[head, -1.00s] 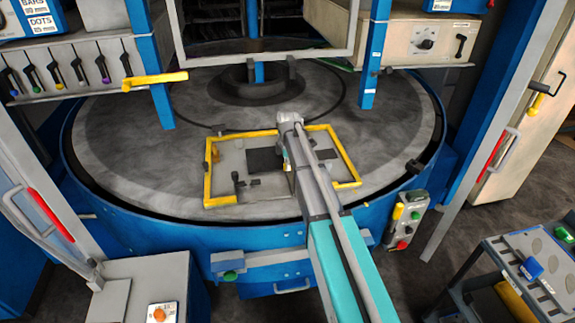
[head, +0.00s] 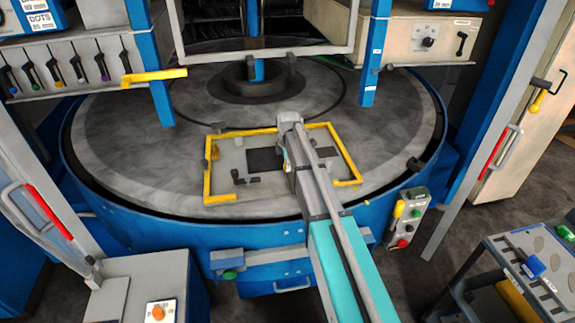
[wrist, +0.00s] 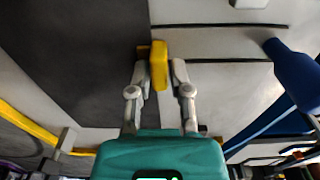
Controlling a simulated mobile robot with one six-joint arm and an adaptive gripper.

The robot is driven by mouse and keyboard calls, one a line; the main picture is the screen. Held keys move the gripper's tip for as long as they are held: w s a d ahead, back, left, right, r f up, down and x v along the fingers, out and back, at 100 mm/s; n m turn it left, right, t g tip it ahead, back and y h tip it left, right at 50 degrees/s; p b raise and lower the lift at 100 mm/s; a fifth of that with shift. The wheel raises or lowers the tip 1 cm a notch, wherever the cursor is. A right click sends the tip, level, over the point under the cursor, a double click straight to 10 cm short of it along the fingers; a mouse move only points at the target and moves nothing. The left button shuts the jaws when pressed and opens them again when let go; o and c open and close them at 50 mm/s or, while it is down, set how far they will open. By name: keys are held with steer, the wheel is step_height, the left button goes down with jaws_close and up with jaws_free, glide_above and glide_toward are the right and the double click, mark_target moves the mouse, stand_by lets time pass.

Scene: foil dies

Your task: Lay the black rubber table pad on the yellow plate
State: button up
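The black rubber table pad (head: 264,160) is a dark rectangle inside the yellow rim in the head view; in the wrist view it fills much of the left side (wrist: 85,60). A yellow tab (wrist: 159,66) sits at its right edge. The yellow plate (head: 206,180) shows as a light grey surface with a yellow rim on the round table. My gripper (wrist: 159,72) has its fingers close on both sides of the tab and appears shut on it. Whether the pad touches the plate cannot be told.
A small dark fitting (head: 245,178) stands near the plate's front left. The round grey table (head: 120,145) is clear around the plate. Blue posts (head: 376,55) stand behind. A control box (head: 405,217) hangs at the front right, and a cart (head: 530,265) stands at the right.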

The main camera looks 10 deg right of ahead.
steer(key=o, duration=0.3)
steer(key=shift+o, duration=0.2)
steer(key=shift+r, duration=0.2)
step_height(320, 180, up, 9)
steer(key=p, duration=0.9)
steer(key=shift+f, duration=0.2)
stand_by(0.4)
steer(key=s+f+m+b, duration=0.2)
steer(key=s+m, duration=0.7)
steer(key=s, duration=0.5)
steer(key=s+f+m+b, duration=0.3)
steer(key=s+m, duration=0.6)
steer(key=s, duration=0.6)
steer(key=shift+a, duration=0.2)
